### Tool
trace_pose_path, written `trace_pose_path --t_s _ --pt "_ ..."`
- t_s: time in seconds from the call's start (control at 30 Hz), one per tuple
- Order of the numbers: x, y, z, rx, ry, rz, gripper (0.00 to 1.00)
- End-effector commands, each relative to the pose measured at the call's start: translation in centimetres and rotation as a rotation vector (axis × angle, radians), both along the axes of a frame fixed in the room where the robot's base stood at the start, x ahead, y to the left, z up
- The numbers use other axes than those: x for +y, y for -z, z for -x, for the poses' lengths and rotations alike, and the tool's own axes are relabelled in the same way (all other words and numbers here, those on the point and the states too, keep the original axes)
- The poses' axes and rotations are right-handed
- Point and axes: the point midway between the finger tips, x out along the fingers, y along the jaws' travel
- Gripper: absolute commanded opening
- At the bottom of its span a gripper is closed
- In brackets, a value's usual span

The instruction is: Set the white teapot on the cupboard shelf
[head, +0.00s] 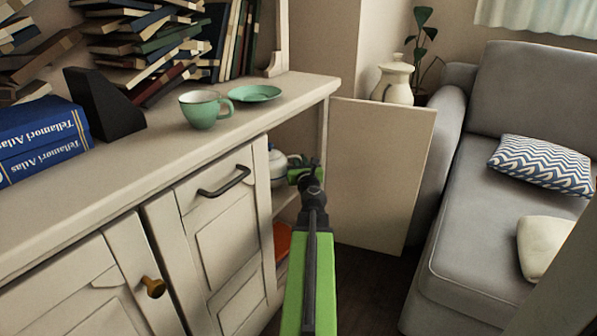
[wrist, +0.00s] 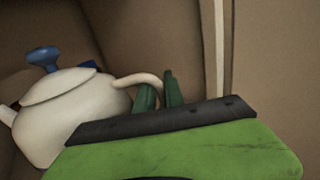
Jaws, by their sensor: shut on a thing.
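The white teapot (wrist: 75,105) has a blue lid knob and fills the left of the wrist view. In the head view the teapot (head: 278,168) shows partly inside the open cupboard, half hidden by the cupboard's front edge. My gripper (wrist: 159,92) is shut on the teapot's handle, with its dark green fingers around it. In the head view my gripper (head: 304,174) is at the cupboard opening, right of the teapot. The cupboard shelf (head: 288,211) shows as a narrow strip below the teapot. I cannot tell whether the teapot touches it.
The cupboard door (head: 380,170) stands open to the right of my arm. An orange thing (head: 282,241) lies lower in the cupboard. A green cup (head: 204,110) and green saucer (head: 254,93) are on the counter above. A grey sofa (head: 470,240) stands at right.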

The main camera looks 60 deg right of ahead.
Motion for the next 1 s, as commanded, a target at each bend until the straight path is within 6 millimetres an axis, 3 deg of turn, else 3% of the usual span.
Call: trace_pose_path --t_s 0.03,0.1,0.3,0.33,0.5,0.83,1.0 --pt "0.0 1.7 0.0 -0.002 0.0 -0.002 0.0" --pt "0.0 2.4 0.0 -0.002 -0.001 -0.002 0.0" --pt "0.1 2.1 -0.1 -0.002 -0.001 -0.002 0.0" --pt "0.1 2.1 -0.1 0.0 -0.001 0.0 0.15" --pt "0.1 2.1 -0.1 0.0 -0.001 0.0 0.35" --pt "0.4 2.1 -0.1 0.0 -0.003 0.0 0.35" --pt "2.4 2.1 -0.1 0.0 -0.011 0.0 0.35"
